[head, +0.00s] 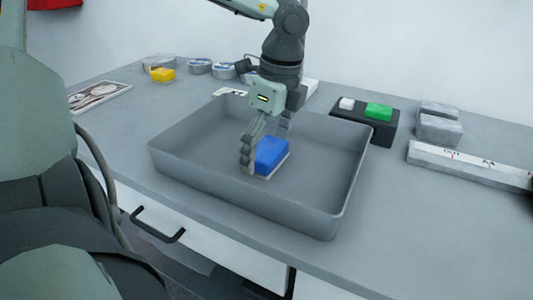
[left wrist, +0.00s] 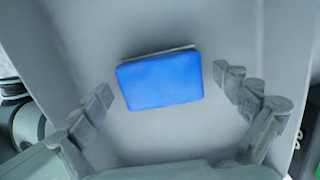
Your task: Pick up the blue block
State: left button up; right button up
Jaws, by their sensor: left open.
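The blue block (head: 271,154) lies inside the grey tray (head: 335,208), with a thin pale layer under it. My left gripper (head: 265,150) reaches down into the tray over the block. It is open, with one finger on the block's left side and the other partly hidden behind the block. In the left wrist view, the blue block (left wrist: 160,79) sits between the two spread fingers of the left gripper (left wrist: 163,84), with a gap on each side. My right gripper is not in view.
A yellow block (head: 162,74) and several round tins (head: 199,66) stand at the back left. A dark stand (head: 350,125) holds a green block (head: 379,111) and a small white block. Grey blocks (head: 438,129) and a long pale bar (head: 470,166) lie right. The tray walls surround the gripper.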

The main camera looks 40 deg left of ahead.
aim_at(261, 146)
pick_arm(q)
jog(key=c, duration=1.2)
jog(key=shift+r, duration=0.15)
jog(key=shift+w+r, duration=0.1)
jog(key=shift+r, duration=0.1)
jog(key=r, duration=0.4)
jog(key=shift+a+b, duration=0.2)
jog(key=shift+b, duration=0.15)
jog(key=s+a+r, duration=0.2)
jog(key=s, duration=0.1)
jog(key=s+a+r, duration=0.2)
jog(key=a, duration=0.1)
jog(key=s+a+r+b, duration=0.1)
jog(key=s+a+r, duration=0.1)
jog(key=s, duration=0.1)
jog(key=shift+s+a+r, duration=0.2)
jog(key=shift+s+a, duration=0.05)
jog(key=shift+s, duration=0.1)
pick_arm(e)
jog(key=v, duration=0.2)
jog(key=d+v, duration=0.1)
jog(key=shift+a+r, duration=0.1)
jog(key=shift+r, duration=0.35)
